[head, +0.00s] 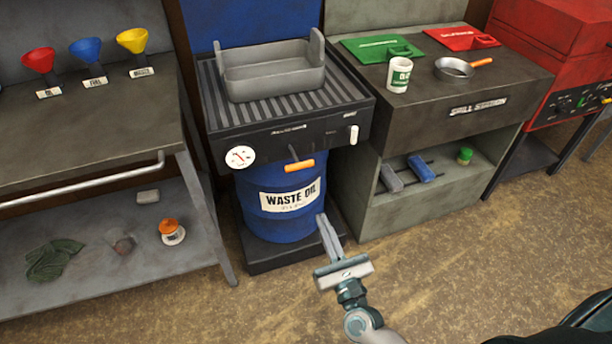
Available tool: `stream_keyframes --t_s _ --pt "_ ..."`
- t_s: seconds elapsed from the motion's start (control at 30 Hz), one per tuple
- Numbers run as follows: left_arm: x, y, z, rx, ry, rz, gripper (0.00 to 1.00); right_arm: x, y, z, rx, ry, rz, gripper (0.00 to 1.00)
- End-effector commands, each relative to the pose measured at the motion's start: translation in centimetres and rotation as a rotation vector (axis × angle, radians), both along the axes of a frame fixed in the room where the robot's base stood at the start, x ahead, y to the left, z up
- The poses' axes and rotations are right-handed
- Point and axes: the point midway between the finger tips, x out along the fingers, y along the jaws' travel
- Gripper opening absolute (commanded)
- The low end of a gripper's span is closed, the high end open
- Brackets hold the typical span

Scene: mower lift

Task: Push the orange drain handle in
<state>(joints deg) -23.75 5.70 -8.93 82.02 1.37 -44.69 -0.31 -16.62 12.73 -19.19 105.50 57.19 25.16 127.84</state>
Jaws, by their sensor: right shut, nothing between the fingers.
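The orange drain handle (299,166) sticks out on a short dark stem from the front of the black ribbed drain station (240,128), just above the blue waste oil drum (285,228). My right gripper (324,219) is shut and empty. In the picture its fingertips are below and a little right of the handle, in front of the drum's lower right side. They look apart from the handle; whether they touch the drum I cannot tell. My left gripper is not in view.
A grey pan (272,78) stands on the drain station, with a gauge (240,157) and a white lever (353,135) at its front. A workbench (80,120) is on the left, a spill station (440,110) on the right. The floor in front is clear.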

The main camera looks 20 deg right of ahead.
Motion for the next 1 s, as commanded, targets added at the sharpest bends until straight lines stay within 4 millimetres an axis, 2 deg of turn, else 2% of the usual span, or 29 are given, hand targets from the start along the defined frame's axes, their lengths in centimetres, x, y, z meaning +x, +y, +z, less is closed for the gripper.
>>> stream_keyframes --t_s 0.37,0.57,0.77,1.0 --pt "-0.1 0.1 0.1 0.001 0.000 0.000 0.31 0.2 0.0 0.0 -0.001 0.000 0.000 0.00" --pt "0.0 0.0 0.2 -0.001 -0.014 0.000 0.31 1.3 0.0 0.3 -0.002 0.000 -0.001 0.00" --pt "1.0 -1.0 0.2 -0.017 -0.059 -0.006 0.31 3.9 0.1 1.0 -0.003 -0.002 -0.002 0.00" --pt "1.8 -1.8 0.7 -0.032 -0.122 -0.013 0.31 8.1 0.3 1.9 -0.003 -0.001 -0.001 0.00"
